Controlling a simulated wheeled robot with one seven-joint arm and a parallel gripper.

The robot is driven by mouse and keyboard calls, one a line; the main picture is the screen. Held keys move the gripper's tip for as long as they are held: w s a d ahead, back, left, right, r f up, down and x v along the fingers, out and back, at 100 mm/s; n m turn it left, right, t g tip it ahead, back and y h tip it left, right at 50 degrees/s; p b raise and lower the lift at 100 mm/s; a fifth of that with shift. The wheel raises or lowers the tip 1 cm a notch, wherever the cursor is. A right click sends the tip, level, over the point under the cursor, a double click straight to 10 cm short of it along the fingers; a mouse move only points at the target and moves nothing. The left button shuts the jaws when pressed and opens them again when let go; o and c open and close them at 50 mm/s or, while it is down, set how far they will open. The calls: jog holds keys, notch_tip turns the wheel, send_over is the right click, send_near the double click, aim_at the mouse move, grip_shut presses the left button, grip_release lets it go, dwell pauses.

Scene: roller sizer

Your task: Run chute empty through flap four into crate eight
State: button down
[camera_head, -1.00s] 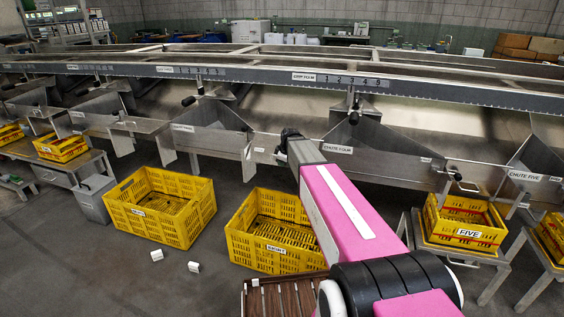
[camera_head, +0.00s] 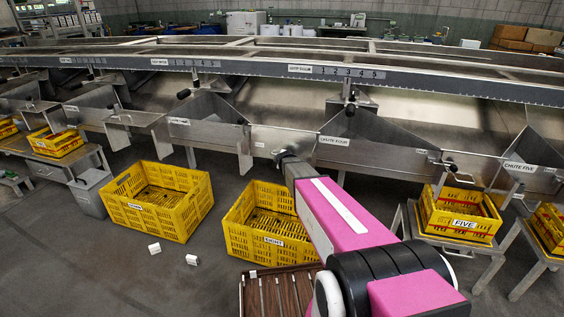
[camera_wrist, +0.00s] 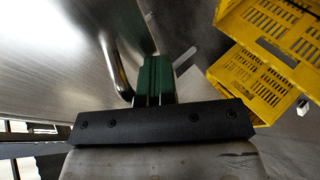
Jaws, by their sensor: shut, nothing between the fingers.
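Crate eight (camera_head: 236,240), a yellow slatted crate labelled EIGHT, stands on the floor below the chutes; its right part is hidden by my arm. The chute four (camera_head: 385,158) trough is grey metal, with its label at its left end. My gripper is hidden at the arm's far end in the head view, in front of the chute front. In the wrist view my gripper (camera_wrist: 154,72) has green fingers shut together and empty, next to a bent metal rod (camera_wrist: 116,72) on a shiny panel. I cannot tell whether they touch. Flap four cannot be made out; the chute's contents are unclear.
Another yellow crate (camera_head: 158,222) stands left of crate eight, with two small white blocks (camera_head: 154,248) in front. Crate FIVE (camera_head: 462,236) sits on a metal stand at right. A brown slatted surface (camera_head: 272,290) lies close below my arm.

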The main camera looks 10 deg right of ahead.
jog(key=shift+w+d+f+t, duration=0.15)
jog(key=shift+w+d+f, duration=0.15)
jog(key=shift+w, duration=0.35)
jog(key=shift+w+d+f+t, duration=0.15)
jog(key=shift+w+d+f, duration=0.15)
jog(key=shift+w, duration=0.3)
jog(key=shift+w+d+f, duration=0.1)
jog(key=shift+w+d, duration=0.1)
jog(key=shift+w, duration=0.25)
jog(key=shift+w+d+f, duration=0.1)
jog(key=shift+w+d, duration=0.05)
jog(key=shift+w, duration=0.25)
jog(key=shift+r, duration=0.1)
